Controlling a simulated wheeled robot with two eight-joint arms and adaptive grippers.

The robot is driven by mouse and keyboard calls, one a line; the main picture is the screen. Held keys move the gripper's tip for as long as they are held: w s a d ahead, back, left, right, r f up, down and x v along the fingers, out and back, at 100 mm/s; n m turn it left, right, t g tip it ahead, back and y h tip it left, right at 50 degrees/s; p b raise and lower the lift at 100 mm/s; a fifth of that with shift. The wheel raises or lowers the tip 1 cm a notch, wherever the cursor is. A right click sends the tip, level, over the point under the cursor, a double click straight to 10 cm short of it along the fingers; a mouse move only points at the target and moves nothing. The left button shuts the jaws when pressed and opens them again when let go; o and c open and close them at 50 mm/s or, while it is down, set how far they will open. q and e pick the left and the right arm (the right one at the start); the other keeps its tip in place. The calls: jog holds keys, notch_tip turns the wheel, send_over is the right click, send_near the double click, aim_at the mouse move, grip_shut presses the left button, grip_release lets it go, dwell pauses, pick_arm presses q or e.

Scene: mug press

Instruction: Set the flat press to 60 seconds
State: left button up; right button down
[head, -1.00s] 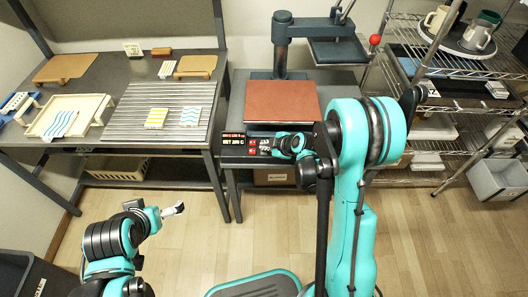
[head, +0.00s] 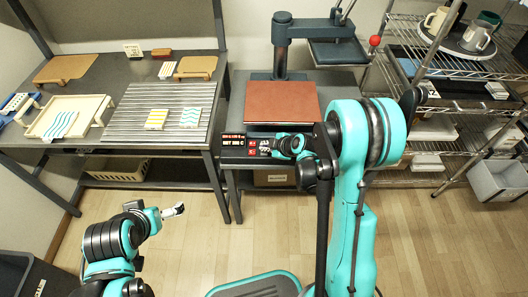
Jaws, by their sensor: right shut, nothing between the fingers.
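The flat press (head: 282,102) stands on the middle table. Its brown lower plate is bare, and its upper plate (head: 338,50) is swung out to the right, with a red ball (head: 375,40) on its handle. The control panel (head: 236,147) is at the table's front edge, with lit red and white lettering too small to read surely. My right gripper (head: 272,147) is shut at the panel's right part, over the red and dark buttons; the wrist hides some of them, and I cannot tell if it touches one. My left gripper (head: 174,211) is low over the floor, away from the press.
The left table holds a ribbed mat (head: 160,107) with two patterned pieces, a cream tray (head: 66,117) and brown boards. A wire rack (head: 455,65) with mugs stands at the right. A dark bin (head: 28,275) is at the lower left. The floor between is clear.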

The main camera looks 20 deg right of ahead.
aim_at(265, 153)
jog(key=shift+f, duration=0.1)
jog(key=shift+f, duration=0.35)
jog(key=shift+f, duration=0.4)
dwell(0.7)
jog(key=shift+r, duration=0.15)
dwell(0.3)
jog(key=shift+r+p, duration=0.55)
jog(key=shift+r, duration=0.2)
notch_tip(265, 153, up, 5)
jog(key=p, duration=0.3)
